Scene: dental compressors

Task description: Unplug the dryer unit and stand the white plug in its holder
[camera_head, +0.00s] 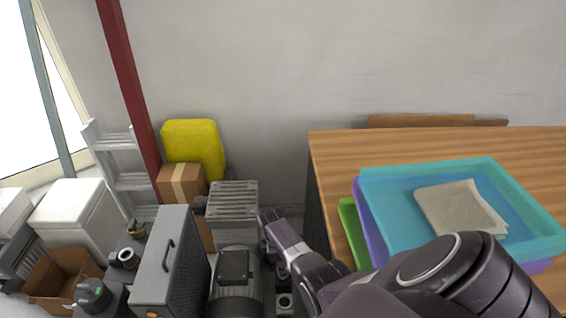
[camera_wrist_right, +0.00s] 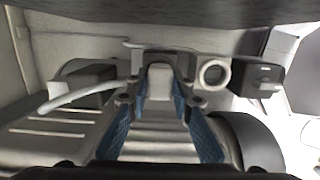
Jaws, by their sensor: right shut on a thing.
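My right gripper (camera_head: 270,220) reaches down beside the grey ribbed unit, left of the table. In the right wrist view its blue-padded fingers (camera_wrist_right: 160,72) are closed around a pale piece, which looks like the white plug (camera_wrist_right: 159,84); the fingers hide most of it. A white cable (camera_wrist_right: 85,93) comes in from the left toward the fingers. A pale ring (camera_wrist_right: 214,73), perhaps the holder, is just right of the fingertips. I cannot tell for sure which machine is the dryer unit; a grey box with a handle (camera_head: 170,265) stands at lower left. My left gripper is not in view.
A dark motor-like unit (camera_head: 236,285) and a ribbed grey unit (camera_head: 232,200) crowd the arm's left. The wooden table (camera_head: 335,150) with stacked trays (camera_head: 385,180) stands right. A yellow container (camera_head: 192,145), cardboard box (camera_head: 180,182) and red post (camera_head: 130,90) are behind.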

